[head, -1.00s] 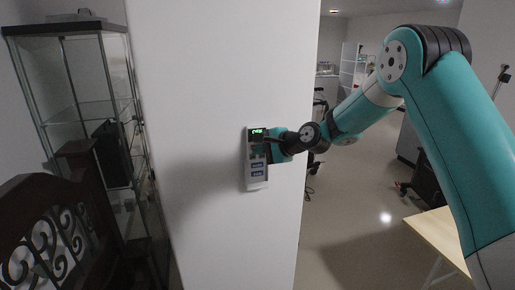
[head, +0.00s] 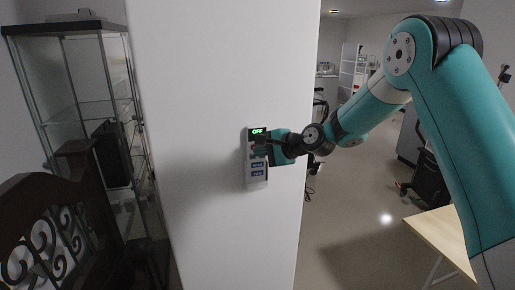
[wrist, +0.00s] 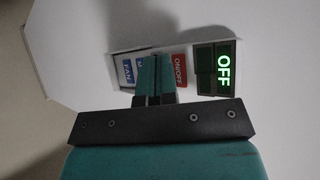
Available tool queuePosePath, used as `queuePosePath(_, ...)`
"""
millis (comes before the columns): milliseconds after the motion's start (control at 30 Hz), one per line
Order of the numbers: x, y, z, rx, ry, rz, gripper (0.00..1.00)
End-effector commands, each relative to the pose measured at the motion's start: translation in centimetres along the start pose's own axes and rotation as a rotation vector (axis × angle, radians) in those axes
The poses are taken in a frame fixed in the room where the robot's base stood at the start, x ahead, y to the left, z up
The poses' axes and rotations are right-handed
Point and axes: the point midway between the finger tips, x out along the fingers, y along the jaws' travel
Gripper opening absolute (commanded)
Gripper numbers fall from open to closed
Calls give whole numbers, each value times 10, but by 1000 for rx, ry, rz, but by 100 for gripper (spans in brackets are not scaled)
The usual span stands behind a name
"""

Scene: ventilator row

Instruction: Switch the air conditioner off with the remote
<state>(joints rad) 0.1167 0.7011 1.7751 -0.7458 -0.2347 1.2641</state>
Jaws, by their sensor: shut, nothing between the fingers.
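The remote (head: 256,178) is a pale upright unit on the white wall face. Its display (head: 258,132) is lit green and reads OFF, and the display (wrist: 223,68) shows the same in the wrist view. A red ON/OFF button (wrist: 180,70) sits next to the display, with blue buttons (wrist: 128,70) further along. My gripper (head: 261,150) is at the remote, its fingers together and empty. In the wrist view the fingertips (wrist: 156,60) lie beside the red button, toward the blue ones. I cannot tell whether they touch the remote. No air conditioner is visible.
The white column (head: 215,220) carries the remote. A glass cabinet (head: 85,105) and a dark carved chair or bench back (head: 45,225) stand at left. A wooden table (head: 438,236) is at lower right, with open floor (head: 350,225) between.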

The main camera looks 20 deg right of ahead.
Motion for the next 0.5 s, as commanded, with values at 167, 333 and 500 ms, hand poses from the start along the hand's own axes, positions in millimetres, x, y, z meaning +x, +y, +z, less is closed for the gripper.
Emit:
queuePosePath(167,-11,9,8,0,0,-1,0)
queuePosePath(333,-23,18,16,0,1,1,0)
queuePosePath(500,-32,24,23,1,1,0,0)
